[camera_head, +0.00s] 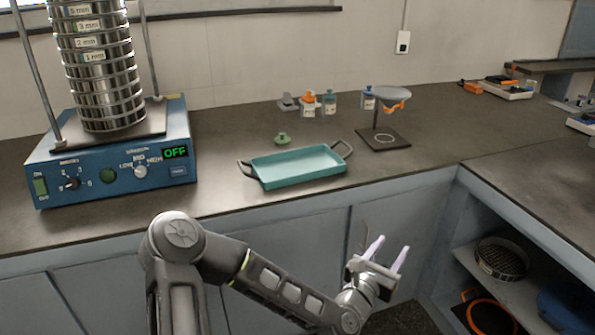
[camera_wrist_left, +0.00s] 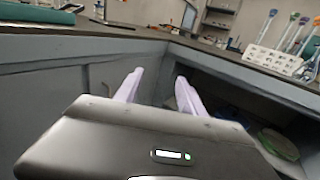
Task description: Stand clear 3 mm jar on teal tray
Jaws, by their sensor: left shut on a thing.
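The teal tray (camera_head: 297,183) lies flat on the dark counter, with a dark handle at each end and no jar visible in it. A teal edge, likely the same tray (camera_wrist_left: 36,14), shows at the upper left of the left wrist view. My left gripper (camera_head: 386,254) is in front of the counter, below its front edge and to the right of the tray. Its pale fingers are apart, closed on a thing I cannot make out. They also show in the left wrist view (camera_wrist_left: 158,88). I cannot pick out a clear 3 mm jar. My right gripper is out of view.
A blue sieve shaker (camera_head: 120,165) with a sieve stack (camera_head: 100,70) stands at left; its display reads OFF. A small green object (camera_head: 282,140) lies behind the tray. Capped bottles (camera_head: 308,104) and a funnel stand (camera_head: 384,138) are farther back. An open shelf (camera_head: 515,290) is at lower right.

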